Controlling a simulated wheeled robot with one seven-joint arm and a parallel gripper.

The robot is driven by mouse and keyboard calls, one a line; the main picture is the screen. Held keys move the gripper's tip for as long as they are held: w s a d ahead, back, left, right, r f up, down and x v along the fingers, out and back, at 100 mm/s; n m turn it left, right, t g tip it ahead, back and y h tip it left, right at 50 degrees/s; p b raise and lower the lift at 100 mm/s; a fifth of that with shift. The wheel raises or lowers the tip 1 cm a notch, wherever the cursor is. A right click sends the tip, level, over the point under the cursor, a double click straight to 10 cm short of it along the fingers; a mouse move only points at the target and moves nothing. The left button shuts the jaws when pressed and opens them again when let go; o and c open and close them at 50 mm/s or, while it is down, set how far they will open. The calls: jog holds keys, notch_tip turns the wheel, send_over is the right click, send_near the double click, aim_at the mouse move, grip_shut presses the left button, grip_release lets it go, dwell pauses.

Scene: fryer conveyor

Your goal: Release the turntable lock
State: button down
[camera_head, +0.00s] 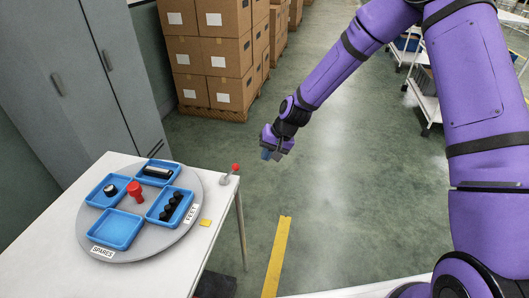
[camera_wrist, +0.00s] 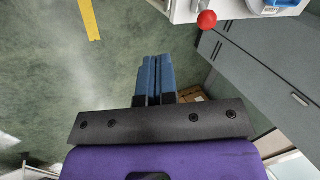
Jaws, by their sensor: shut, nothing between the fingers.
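A round grey turntable (camera_head: 148,248) lies on the white table. Beside its right edge, at the table's edge, stands a small lever with a red ball knob (camera_head: 235,167), which looks like the lock. The red knob also shows at the top of the wrist view (camera_wrist: 207,19). A larger red knob (camera_head: 135,190) stands at the turntable's middle. My gripper (camera_head: 272,153) is to the right of the lever, apart from it, over the floor. In the wrist view its blue fingers (camera_wrist: 156,58) are together with nothing between them.
The turntable carries several blue trays (camera_head: 117,240), some holding black parts, with labels SPARES and FEET. A yellow tag (camera_head: 205,222) lies on the white table (camera_head: 150,283). Grey cabinets (camera_head: 90,70) and stacked boxes (camera_head: 215,60) stand behind. The floor right of the table is open.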

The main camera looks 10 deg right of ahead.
aim_at(230, 173)
jog(key=w+a+f, duration=0.1)
jog(key=a+f, duration=0.4)
jog(key=a, duration=0.2)
jog(key=shift+f, duration=0.25)
jog(key=shift+w, duration=0.1)
